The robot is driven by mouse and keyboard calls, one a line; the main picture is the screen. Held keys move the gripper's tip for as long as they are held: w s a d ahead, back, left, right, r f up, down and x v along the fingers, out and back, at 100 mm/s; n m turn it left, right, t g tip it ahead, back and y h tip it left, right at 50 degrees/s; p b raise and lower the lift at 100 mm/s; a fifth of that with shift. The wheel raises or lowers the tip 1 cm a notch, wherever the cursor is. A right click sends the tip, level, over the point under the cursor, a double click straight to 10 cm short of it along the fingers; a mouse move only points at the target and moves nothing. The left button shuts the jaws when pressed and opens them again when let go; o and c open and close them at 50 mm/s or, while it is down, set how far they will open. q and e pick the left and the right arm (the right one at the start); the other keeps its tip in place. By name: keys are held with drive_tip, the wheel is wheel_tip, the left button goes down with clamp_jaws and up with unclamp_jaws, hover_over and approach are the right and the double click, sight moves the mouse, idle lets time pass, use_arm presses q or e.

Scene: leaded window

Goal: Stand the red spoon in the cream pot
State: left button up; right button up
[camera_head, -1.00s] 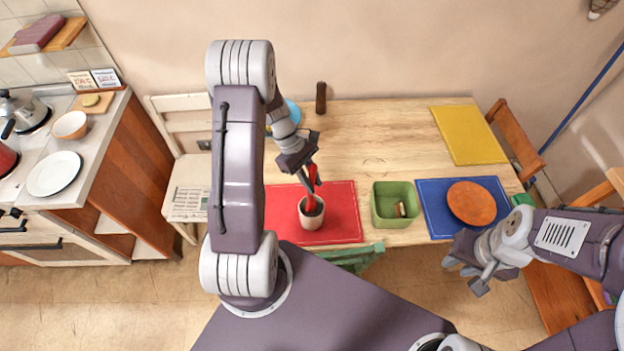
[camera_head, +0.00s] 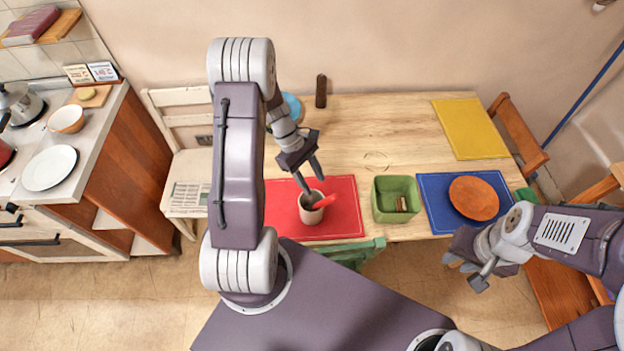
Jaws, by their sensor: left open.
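The cream pot (camera_head: 311,214) stands upright on the red mat (camera_head: 342,226) at the table's near side. The red spoon (camera_head: 325,200) leans in the pot, its red end tilted out over the right rim. Its lower end is hidden inside the pot. My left gripper (camera_head: 310,185) is open just above and behind the pot, its fingers apart and not around the spoon. My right gripper (camera_head: 466,270) hangs off the table's near edge at the lower right; its jaw opening is not clear.
A green bin (camera_head: 380,207) holding a small brown item stands right of the red mat. A blue mat (camera_head: 435,202) with an orange plate (camera_head: 474,198) lies further right. A yellow mat (camera_head: 469,128) is at the back right. The table's middle is clear.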

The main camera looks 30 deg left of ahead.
use_arm(q)
drive_tip(key=s+b+v, duration=0.1)
drive_tip(key=v, duration=0.8)
drive_tip(key=shift+w, duration=0.5)
